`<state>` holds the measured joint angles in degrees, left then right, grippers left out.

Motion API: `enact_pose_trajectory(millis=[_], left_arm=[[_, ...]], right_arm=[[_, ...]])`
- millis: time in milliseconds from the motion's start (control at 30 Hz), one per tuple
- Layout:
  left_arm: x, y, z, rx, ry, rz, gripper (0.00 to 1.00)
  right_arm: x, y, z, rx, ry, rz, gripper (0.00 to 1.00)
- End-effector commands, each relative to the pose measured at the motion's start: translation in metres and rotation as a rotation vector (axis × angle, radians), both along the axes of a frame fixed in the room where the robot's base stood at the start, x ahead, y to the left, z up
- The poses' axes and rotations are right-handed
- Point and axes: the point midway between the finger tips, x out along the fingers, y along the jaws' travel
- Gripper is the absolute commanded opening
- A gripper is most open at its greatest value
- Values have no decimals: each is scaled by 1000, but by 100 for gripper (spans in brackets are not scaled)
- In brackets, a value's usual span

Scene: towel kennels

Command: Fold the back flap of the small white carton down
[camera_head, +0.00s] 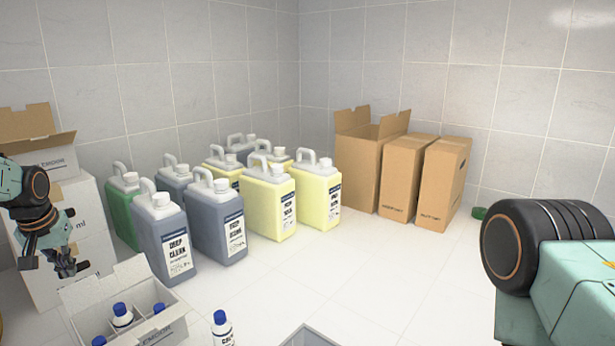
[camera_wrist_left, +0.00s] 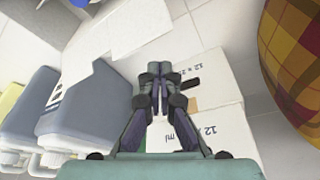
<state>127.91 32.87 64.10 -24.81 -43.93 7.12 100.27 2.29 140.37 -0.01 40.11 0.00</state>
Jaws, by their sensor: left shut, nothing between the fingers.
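The small white carton (camera_head: 150,330) stands on the floor at the bottom left of the head view, open, with dividers and blue-capped bottles inside. Its back flap (camera_head: 106,280) is raised along the far side. My left gripper (camera_head: 80,267) is shut and empty, just behind and left of the flap; I cannot tell whether it touches. In the left wrist view the shut fingers (camera_wrist_left: 155,76) are in the middle, and a white panel, apparently the flap (camera_wrist_left: 125,28), is beyond them at the top. My right gripper is not in view.
Stacked white cartons (camera_head: 85,275) stand behind the left gripper, one topped by an open brown box. Several jugs (camera_head: 215,220) stand behind the carton. A white bottle (camera_head: 222,330) is right of it. Brown boxes (camera_head: 405,175) stand at the back. The floor at centre right is clear.

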Motion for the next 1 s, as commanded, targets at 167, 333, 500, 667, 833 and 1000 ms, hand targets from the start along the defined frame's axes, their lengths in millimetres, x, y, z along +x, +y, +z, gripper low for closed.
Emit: enact_pose_trajectory(millis=[167,333,500,667,833,1000], left_arm=[[-1,0,-9,-1,3,0,0],[0,0,-16,0,1,0,0],[0,0,-24,-1,2,0,0],[0,0,-27,0,1,0,0],[0,0,-26,0,1,0,0],[-2,-2,-25,0,1,0,0]], right_arm=[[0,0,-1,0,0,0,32],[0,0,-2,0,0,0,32],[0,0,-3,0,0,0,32],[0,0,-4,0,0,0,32],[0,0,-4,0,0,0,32],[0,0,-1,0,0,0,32]])
